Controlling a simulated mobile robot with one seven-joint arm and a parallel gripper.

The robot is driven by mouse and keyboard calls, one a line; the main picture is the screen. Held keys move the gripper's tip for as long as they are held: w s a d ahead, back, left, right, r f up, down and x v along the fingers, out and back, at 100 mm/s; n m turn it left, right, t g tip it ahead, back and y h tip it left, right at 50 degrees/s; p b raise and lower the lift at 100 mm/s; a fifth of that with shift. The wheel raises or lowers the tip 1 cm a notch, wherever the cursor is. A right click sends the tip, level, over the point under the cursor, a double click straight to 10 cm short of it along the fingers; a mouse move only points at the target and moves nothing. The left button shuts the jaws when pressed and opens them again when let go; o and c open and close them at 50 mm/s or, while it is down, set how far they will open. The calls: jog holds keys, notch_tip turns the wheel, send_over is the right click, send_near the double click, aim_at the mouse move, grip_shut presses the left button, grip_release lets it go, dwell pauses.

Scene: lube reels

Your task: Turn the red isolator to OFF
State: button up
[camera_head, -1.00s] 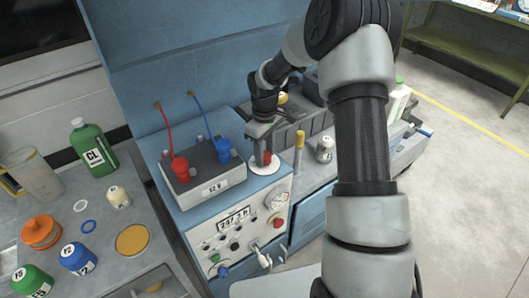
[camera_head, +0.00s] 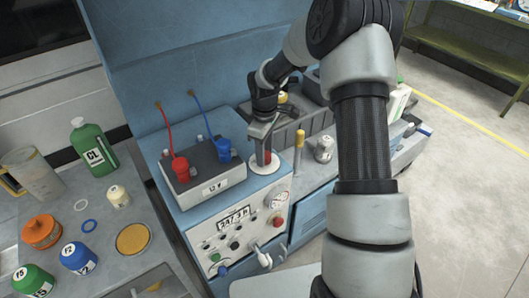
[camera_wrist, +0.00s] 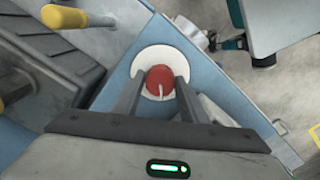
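The red isolator (camera_head: 264,158) is a round red knob on a white disc (camera_head: 258,169) on top of the blue cabinet. In the wrist view the red isolator (camera_wrist: 160,83) shows a pale line towards its lower edge. My gripper (camera_head: 261,154) points down over it. In the wrist view my gripper (camera_wrist: 159,78) is open, with one finger on each side of the knob. The fingertips are close beside it; I cannot tell whether they touch. Any OFF marking is not legible.
A grey battery box (camera_head: 205,177) with red and blue terminals stands left of the disc. A yellow-topped post (camera_head: 299,141) and a grey pot (camera_head: 324,149) stand to the right. The panel (camera_head: 234,240) below carries a gauge and knobs. Bottles crowd the left bench (camera_head: 105,220).

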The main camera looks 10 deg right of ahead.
jog(key=o, duration=0.3)
jog(key=shift+r, duration=0.1)
notch_tip(320, 180, up, 17)
dwell(0.5)
jog(key=shift+r, duration=0.2)
jog(key=s+r+m+t+h+p, duration=0.1)
jog(key=s+r+m+t, duration=0.15)
jog(key=s+r, duration=0.55)
jog(key=s+r+m+t+p, duration=0.1)
jog(key=s+r+m, duration=0.2)
jog(key=s, duration=0.7)
jog(key=s+r+m+t+y+p, duration=0.1)
jog(key=s+m, duration=0.4)
jog(key=s, duration=0.5)
notch_tip(320, 180, up, 3)
jog(key=shift+s+a+f+t, duration=0.2)
jog(key=shift+s+t, duration=0.2)
jog(key=shift+t, duration=0.15)
